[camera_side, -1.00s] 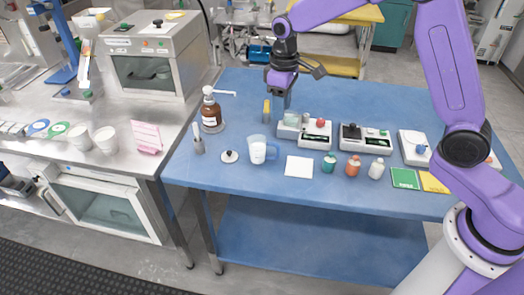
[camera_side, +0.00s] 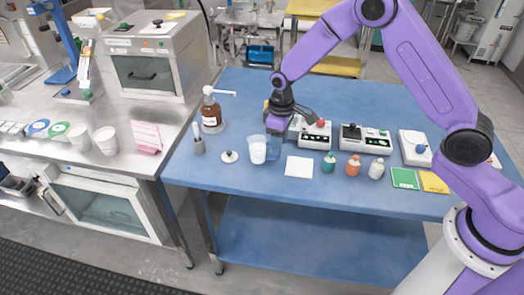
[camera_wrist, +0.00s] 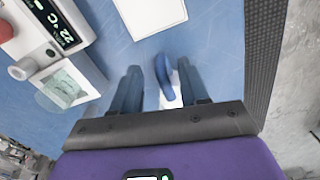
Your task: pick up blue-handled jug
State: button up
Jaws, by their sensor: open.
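The blue-handled jug (camera_side: 257,152) stands upright on the blue table, clear with white contents. In the wrist view its blue handle (camera_wrist: 164,76) shows in the gap between my two fingers, with part of the pale jug body behind it; most of the jug is hidden. My gripper (camera_side: 277,151) is low beside the jug on its handle side, and the handle is hidden in the side view. In the wrist view my gripper (camera_wrist: 159,68) is open, with a finger on each side of the handle and no clear contact.
A white square pad (camera_side: 299,166) lies right of the jug. A white device with a red knob (camera_side: 316,131) stands close behind my gripper. A round-knobbed lid (camera_side: 229,156) and a brown pump bottle (camera_side: 211,112) are on the left. Several small bottles stand at the right front.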

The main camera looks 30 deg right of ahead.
notch_tip(320, 180, down, 5)
jog(key=shift+r, duration=0.1)
dwell(0.3)
grip_shut()
jog(key=shift+r, duration=0.1)
